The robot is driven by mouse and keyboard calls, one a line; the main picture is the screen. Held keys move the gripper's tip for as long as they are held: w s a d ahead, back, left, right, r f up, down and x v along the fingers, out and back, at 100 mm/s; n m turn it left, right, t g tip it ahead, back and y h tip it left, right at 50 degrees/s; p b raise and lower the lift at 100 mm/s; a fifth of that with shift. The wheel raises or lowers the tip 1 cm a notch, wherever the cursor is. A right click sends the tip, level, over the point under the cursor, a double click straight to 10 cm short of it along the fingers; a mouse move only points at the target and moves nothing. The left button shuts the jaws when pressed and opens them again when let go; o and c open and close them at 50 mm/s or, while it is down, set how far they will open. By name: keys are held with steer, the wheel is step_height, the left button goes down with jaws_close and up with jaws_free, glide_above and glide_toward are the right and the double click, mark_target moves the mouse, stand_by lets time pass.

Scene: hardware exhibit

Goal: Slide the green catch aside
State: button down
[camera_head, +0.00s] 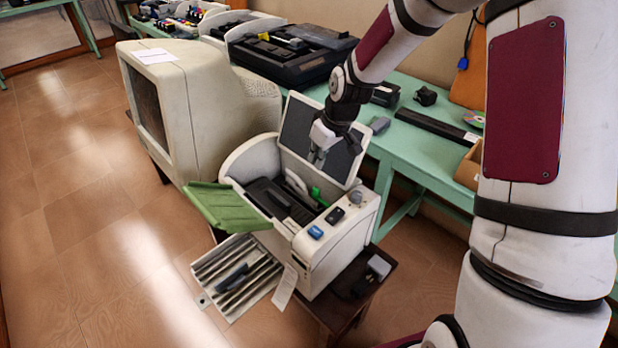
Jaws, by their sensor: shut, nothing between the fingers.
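The green catch (319,196) is a small bright green lever inside the open top of a white desktop printer (333,245). It stands at the right part of the dark inner bay (281,201). My gripper (318,160) is above the printer, in front of its raised lid (298,127), pointing down. It is shut and empty. Its tips are above the catch and a little behind it in the picture, and they look apart from it. The exact height of the gap cannot be told.
A green flap (222,207) juts out at the printer's left, above a ribbed output tray (237,280). Blue and black buttons (316,232) sit on the front top. A large beige monitor (195,112) stands close at left. A green table (425,150) with devices runs behind.

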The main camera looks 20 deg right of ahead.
mark_target(318, 190)
steer(key=x, duration=1)
steer(key=shift+w+b, duration=0.1)
steer(key=shift+b, duration=0.3)
steer(key=shift+s+d+p, duration=0.2)
steer(key=shift+s+d, duration=0.25)
steer(key=shift+s, duration=0.35)
steer(key=shift+s+d+p, duration=0.2)
steer(key=shift+s+d, duration=0.2)
steer(key=shift+s, duration=0.4)
